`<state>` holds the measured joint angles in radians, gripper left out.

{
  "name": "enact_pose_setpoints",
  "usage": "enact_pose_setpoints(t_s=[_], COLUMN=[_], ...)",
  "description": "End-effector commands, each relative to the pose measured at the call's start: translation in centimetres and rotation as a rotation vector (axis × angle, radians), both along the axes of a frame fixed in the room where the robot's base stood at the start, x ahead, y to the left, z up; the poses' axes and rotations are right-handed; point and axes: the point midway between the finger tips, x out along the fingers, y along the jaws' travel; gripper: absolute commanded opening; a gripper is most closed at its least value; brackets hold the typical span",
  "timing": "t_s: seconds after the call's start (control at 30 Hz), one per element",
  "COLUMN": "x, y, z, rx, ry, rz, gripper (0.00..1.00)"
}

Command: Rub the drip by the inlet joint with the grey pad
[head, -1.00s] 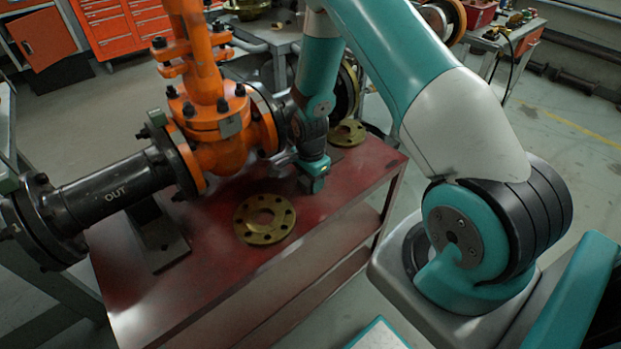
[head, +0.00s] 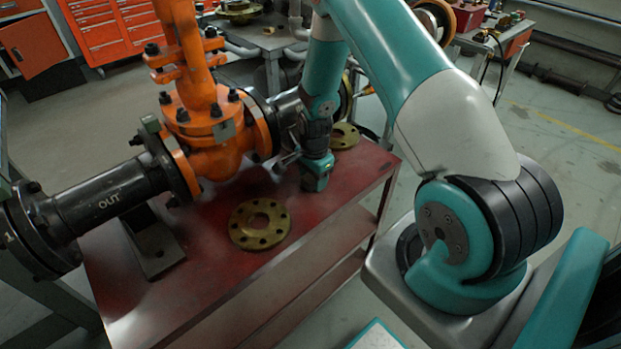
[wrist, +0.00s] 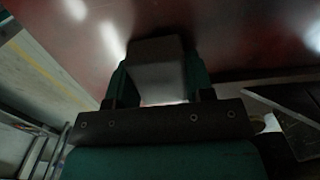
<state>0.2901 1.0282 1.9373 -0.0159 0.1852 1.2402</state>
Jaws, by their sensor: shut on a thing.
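My gripper (head: 316,184) points down just above or at the red bench top, right of the orange gate valve (head: 205,125) and its inlet side. In the wrist view my gripper (wrist: 157,80) is shut on the grey pad (wrist: 156,70), a pale block between green fingers, against the red surface. The pad cannot be made out in the head view. The inlet joint (head: 262,118) is the flange area right of the valve body, partly behind my arm. I cannot make out a drip in either view. Whether the pad touches the bench is unclear.
The red bench top (head: 215,275) holds a brass flange ring (head: 260,224) in front of my gripper and another brass ring (head: 345,136) behind it. The black outlet pipe (head: 110,200) runs left. The bench front is clear.

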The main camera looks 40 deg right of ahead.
Motion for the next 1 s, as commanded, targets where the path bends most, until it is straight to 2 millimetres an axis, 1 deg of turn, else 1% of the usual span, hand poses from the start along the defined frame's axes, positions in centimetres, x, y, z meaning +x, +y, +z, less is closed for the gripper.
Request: enact_pose_setpoints(t_s=[0.03,0.13,0.43,0.57,0.77,0.87,1.0], x=[0.2,0.2,0.2,0.2,0.4,0.4,0.4], y=[-1.0,-0.6,2.8,3.5,3.4,2.9,1.6], z=[0.2,0.3,0.2,0.1,-0.3,-0.3,-0.5], rx=[-0.026,-0.026,-0.022,-0.021,-0.019,-0.02,-0.02], ry=[-0.008,-0.01,-0.008,-0.006,-0.006,-0.006,-0.004], rz=[-0.019,-0.019,-0.007,-0.006,-0.008,-0.01,-0.012], gripper=[0.13,0.13,0.13,0.13,0.13,0.13,0.13])
